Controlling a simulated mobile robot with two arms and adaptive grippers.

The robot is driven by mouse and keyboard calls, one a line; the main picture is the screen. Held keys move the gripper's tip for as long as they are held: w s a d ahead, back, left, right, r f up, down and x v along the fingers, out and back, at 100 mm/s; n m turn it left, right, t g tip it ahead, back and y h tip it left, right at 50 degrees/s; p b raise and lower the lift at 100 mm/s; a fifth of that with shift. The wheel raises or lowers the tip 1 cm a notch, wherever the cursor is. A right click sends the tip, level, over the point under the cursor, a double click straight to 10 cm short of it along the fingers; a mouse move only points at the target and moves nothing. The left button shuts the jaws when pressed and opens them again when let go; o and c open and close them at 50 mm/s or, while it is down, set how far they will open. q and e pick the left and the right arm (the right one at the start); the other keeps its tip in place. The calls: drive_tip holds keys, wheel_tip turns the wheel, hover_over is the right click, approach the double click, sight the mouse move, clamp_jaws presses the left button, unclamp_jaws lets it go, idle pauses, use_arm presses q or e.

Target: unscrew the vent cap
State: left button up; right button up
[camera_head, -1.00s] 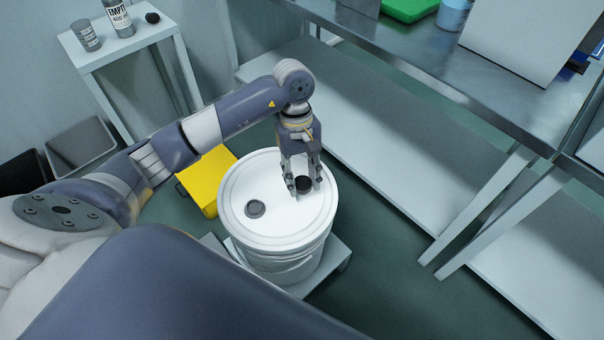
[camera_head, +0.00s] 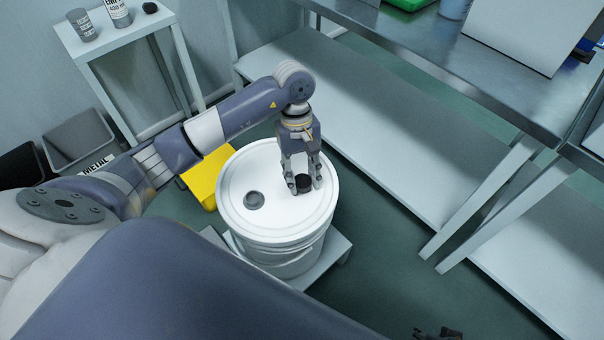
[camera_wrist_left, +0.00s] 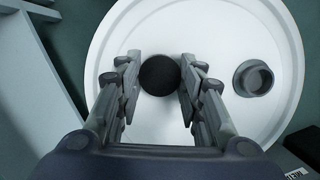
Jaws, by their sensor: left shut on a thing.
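The black vent cap (camera_head: 304,181) is a small round cap on the white lid of the drum (camera_head: 262,222). My left gripper (camera_head: 305,187) points down over it, with a finger on either side. The left wrist view shows the dark round top of the cap (camera_wrist_left: 159,75) between the fingers (camera_wrist_left: 159,85), which are shut on it. A grey ring-shaped fitting (camera_head: 254,200) is on the lid to the left of the cap. A dark piece at the bottom edge looks like the tip of my right gripper (camera_head: 439,334), mostly out of frame.
The drum stands on a pale low platform (camera_head: 335,252). A yellow box (camera_head: 203,184) is beside it. A steel bench (camera_head: 470,75) with a lower shelf (camera_head: 400,150) runs along the right. A small white table (camera_head: 115,36) with containers stands at the back left.

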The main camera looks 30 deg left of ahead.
use_arm(q)
drive_tip(key=o, duration=1.2)
drive_tip(key=shift+r, duration=0.1)
drive_tip(key=v, duration=1.2)
